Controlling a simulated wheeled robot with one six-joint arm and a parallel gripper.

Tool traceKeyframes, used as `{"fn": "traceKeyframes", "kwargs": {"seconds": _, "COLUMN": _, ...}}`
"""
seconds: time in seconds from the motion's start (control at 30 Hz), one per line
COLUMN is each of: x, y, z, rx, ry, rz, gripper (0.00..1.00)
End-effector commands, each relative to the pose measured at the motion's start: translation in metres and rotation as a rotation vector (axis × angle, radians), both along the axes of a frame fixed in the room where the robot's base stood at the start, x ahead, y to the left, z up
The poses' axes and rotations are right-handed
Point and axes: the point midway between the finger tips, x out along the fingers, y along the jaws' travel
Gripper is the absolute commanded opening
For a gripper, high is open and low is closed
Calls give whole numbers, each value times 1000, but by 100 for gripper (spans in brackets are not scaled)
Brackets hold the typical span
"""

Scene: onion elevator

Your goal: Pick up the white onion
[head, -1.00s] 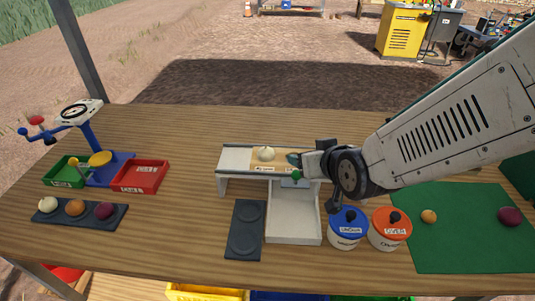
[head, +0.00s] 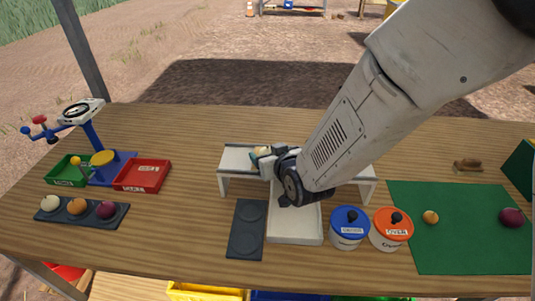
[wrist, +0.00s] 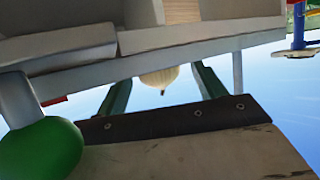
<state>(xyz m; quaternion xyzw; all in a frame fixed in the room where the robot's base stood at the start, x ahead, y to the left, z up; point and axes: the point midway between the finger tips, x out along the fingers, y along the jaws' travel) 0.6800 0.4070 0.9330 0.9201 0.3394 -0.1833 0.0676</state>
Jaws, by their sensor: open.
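The white onion (head: 262,150) sits on the raised white shelf of the small stand (head: 235,160), partly hidden by my gripper in the head view. My gripper (head: 260,160) is open at the front of the shelf, close to the onion. I cannot tell whether either finger touches it. Another pale onion (head: 50,203) lies in the dark tray at the left.
A green knob (wrist: 45,148) is close by in the wrist view. A red bin (head: 143,176) and a blue scale-like device (head: 92,140) are at the left. A green mat (head: 460,240) lies at the right.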

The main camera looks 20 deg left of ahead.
Motion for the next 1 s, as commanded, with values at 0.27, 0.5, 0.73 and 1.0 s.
{"fn": "traceKeyframes", "kwargs": {"seconds": 0.27, "x": 0, "y": 0, "z": 0, "rx": 0, "ry": 0, "rz": 0, "gripper": 47}}
{"fn": "traceKeyframes", "kwargs": {"seconds": 0.5, "x": 0, "y": 0, "z": 0, "rx": 1, "ry": -1, "rz": 0, "gripper": 17}}
{"fn": "traceKeyframes", "kwargs": {"seconds": 0.73, "x": 0, "y": 0, "z": 1, "rx": 1, "ry": -1, "rz": 0, "gripper": 17}}
{"fn": "traceKeyframes", "kwargs": {"seconds": 1.0, "x": 1, "y": -1, "z": 15, "rx": 1, "ry": -1, "rz": -2, "gripper": 17}}
